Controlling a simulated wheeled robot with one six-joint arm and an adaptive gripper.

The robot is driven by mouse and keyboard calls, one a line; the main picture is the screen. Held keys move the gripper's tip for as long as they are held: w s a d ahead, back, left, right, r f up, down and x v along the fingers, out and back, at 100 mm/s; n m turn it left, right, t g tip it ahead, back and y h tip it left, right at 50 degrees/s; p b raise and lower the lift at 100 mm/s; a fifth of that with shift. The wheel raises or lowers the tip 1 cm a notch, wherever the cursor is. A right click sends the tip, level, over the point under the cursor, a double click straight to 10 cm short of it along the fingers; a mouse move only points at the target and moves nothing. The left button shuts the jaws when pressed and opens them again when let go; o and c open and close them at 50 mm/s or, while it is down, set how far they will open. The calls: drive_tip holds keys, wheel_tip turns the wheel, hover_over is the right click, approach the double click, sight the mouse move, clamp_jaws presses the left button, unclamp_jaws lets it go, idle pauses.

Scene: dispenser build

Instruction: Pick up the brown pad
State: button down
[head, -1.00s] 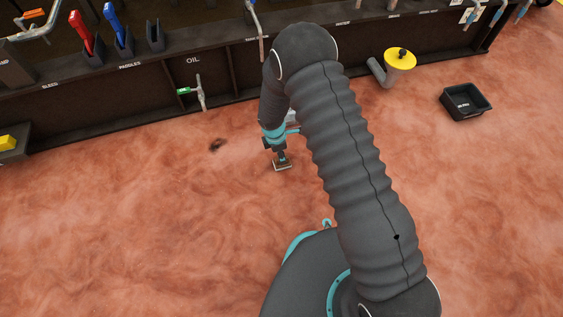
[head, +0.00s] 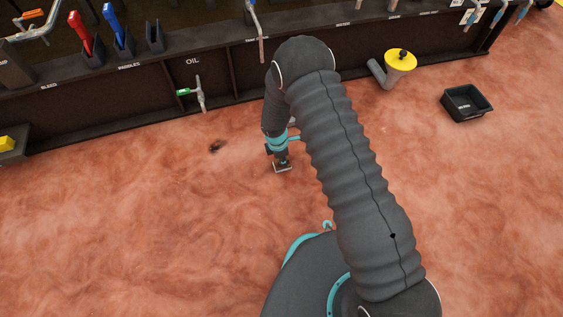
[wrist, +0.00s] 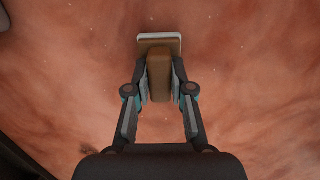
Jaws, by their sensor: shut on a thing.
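The brown pad (wrist: 160,72) is between the two fingers of my gripper (wrist: 160,90) in the wrist view. It has a tall brown middle part and a wider flat base with a pale edge. The fingers are shut on the sides of the brown part. In the head view my gripper (head: 281,162) is low over the reddish floor, with the pale edge of the pad (head: 283,169) at its tip. I cannot tell whether the pad still touches the floor.
A dark bench with an oil tap (head: 200,94) runs along the back. A yellow-topped funnel (head: 400,61) and a black bin (head: 466,103) stand at the right. A dark stain (head: 216,146) marks the floor left of my gripper. The floor around is clear.

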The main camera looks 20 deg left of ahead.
drive_tip(key=shift+r, duration=0.5)
drive_tip(key=r, duration=0.2)
drive_tip(key=d+r+p, duration=0.1)
drive_tip(key=r, duration=0.1)
drive_tip(key=d+r+p, duration=0.1)
drive_tip(key=d+r, duration=0.5)
drive_tip(key=d, duration=0.4)
drive_tip(key=shift+s+d, duration=0.3)
drive_tip(key=shift+s, duration=0.05)
drive_tip(key=c, duration=1.8)
unclamp_jaws()
drive_tip(key=shift+c, duration=0.2)
clamp_jaws()
